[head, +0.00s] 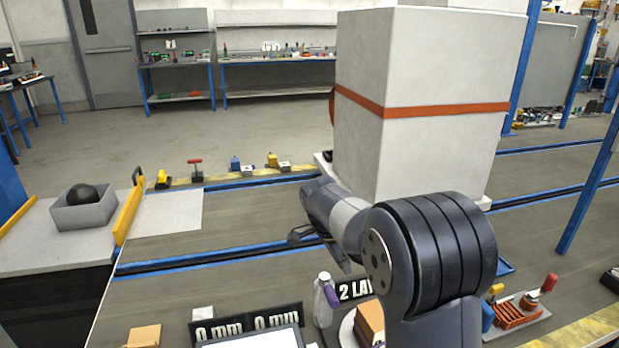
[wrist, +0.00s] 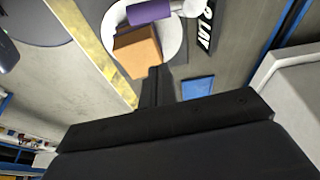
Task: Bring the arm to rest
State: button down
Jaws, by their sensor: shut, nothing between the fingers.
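My arm (head: 425,245) reaches from the lower right of the head view, bent, with its wrist out over the grey bench. My gripper (wrist: 156,72) shows in the wrist view as dark fingers drawn together with nothing between them. In that view the fingers point toward a brown box (wrist: 137,52) on a round white plate (wrist: 122,73). I cannot tell the gap between the fingers and the box. In the head view the box (head: 370,322) is partly hidden by my arm.
A tall pale block with an orange band (head: 420,112) stands just behind my arm. A white bottle (head: 325,300), number signs (head: 245,325) and a cardboard box (head: 143,337) are in front. A grey bin with a dark ball (head: 84,212) is at left. Bench left of my wrist is open.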

jog(key=w+d+f+n+t+y+p, duration=0.25)
jog(key=w+f+n+p, duration=0.25)
jog(key=w+f+n, duration=0.5)
notch_tip(320, 180, up, 6)
jog(key=s+n, duration=0.1)
jog(key=s, duration=0.1)
jog(key=shift+s+d+r, duration=0.15)
jog(key=shift+s, duration=0.25)
dwell(0.4)
